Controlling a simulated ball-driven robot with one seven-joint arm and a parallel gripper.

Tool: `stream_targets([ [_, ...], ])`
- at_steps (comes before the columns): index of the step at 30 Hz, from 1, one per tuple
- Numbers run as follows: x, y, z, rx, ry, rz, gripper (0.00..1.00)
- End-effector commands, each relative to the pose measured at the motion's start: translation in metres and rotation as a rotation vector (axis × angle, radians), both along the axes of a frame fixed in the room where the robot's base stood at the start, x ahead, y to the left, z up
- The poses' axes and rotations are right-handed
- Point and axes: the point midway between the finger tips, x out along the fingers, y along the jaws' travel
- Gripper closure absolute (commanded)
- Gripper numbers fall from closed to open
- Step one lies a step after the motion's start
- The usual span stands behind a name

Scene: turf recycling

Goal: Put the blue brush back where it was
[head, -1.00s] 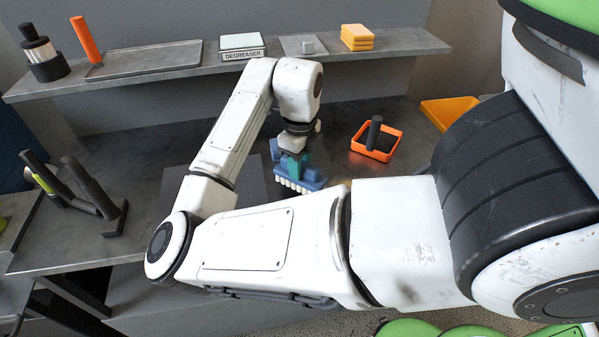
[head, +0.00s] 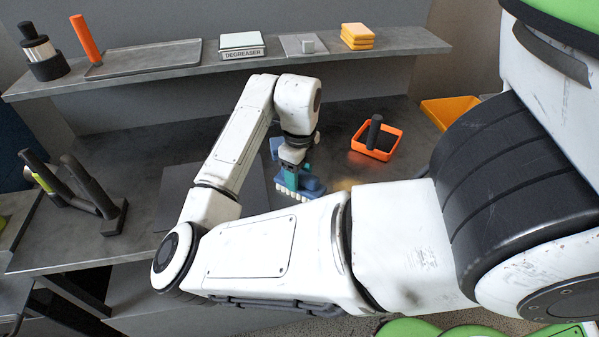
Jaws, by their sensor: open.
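The blue brush (head: 312,187) with pale bristles is under my gripper on the dark worktop, close to the right edge of a dark flat mat. Its bristles face down toward the worktop. My gripper (head: 290,178), with teal fingers, points down at the brush and is open. The fingers are right at the brush's upper part. Whether they touch it cannot be told.
An orange tray (head: 396,153) with a black-handled tool stands right of the brush. Black-handled tools (head: 85,190) stand at left. The back shelf (head: 290,58) holds a degreaser box (head: 241,45), yellow sponges (head: 357,36) and a metal tray (head: 145,60). The dark mat (head: 180,185) looks bare.

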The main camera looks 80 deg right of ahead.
Motion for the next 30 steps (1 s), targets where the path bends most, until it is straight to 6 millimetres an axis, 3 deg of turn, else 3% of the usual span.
stream_targets([
  [8,0.000,0.000,0.006,-0.001,-0.001,0.000,0.42],
  [21,0.001,-0.001,0.089,-0.002,-0.005,-0.002,0.42],
  [30,0.000,0.000,0.121,0.000,-0.001,-0.001,0.42],
])
